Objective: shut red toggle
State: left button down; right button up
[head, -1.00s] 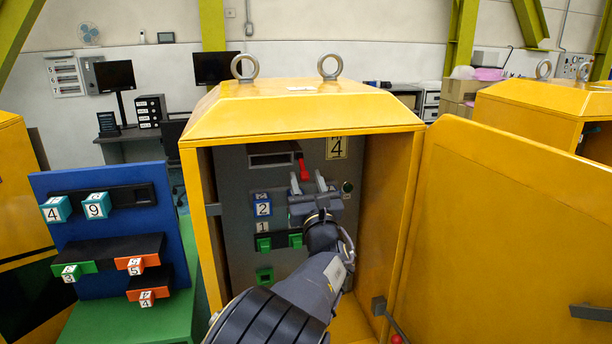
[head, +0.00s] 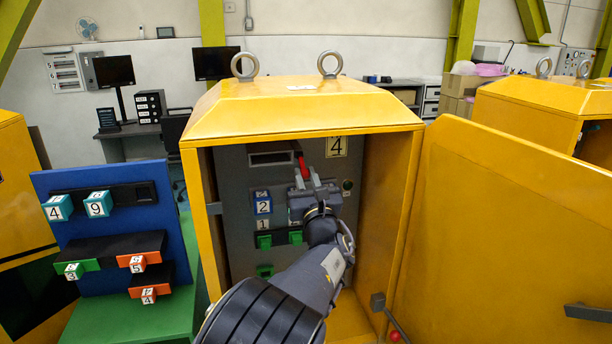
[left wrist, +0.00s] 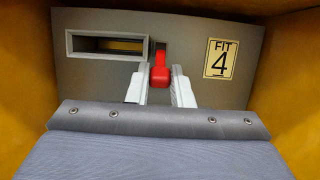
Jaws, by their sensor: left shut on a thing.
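The red toggle (head: 304,168) is on the grey panel inside the yellow cabinet, right of a rectangular slot and left of the "FIT 4" label (head: 336,147). It also shows in the left wrist view (left wrist: 160,70), between the two pale fingers. My left gripper (head: 308,179) reaches into the cabinet with its fingers at the toggle's lower part. In the left wrist view the gripper (left wrist: 160,88) is shut on the toggle, one finger on each side. My right gripper is not in view.
The yellow cabinet (head: 300,112) has side walls close around my arm. Its open door (head: 510,230) stands at the right. Numbered blocks (head: 263,207) and green pieces sit on the panel left of the gripper. A blue board (head: 120,225) with numbered blocks stands at the left.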

aim_at(302, 159)
pick_arm(q)
jog(key=r+g+p, duration=0.1)
jog(key=p, duration=0.1)
jog(key=r+g+h+p, duration=0.1)
jog(key=g+p, duration=0.1)
jog(key=r+g+p, duration=0.1)
jog(key=p, duration=0.2)
jog(key=shift+s+d+r+g, duration=0.1)
jog(key=shift+s+g, duration=0.2)
jog(key=shift+r+g+h, duration=0.4)
jog(key=shift+g+h, duration=0.1)
jog(key=shift+g, duration=0.4)
jog(key=c, duration=1.3)
grip_release()
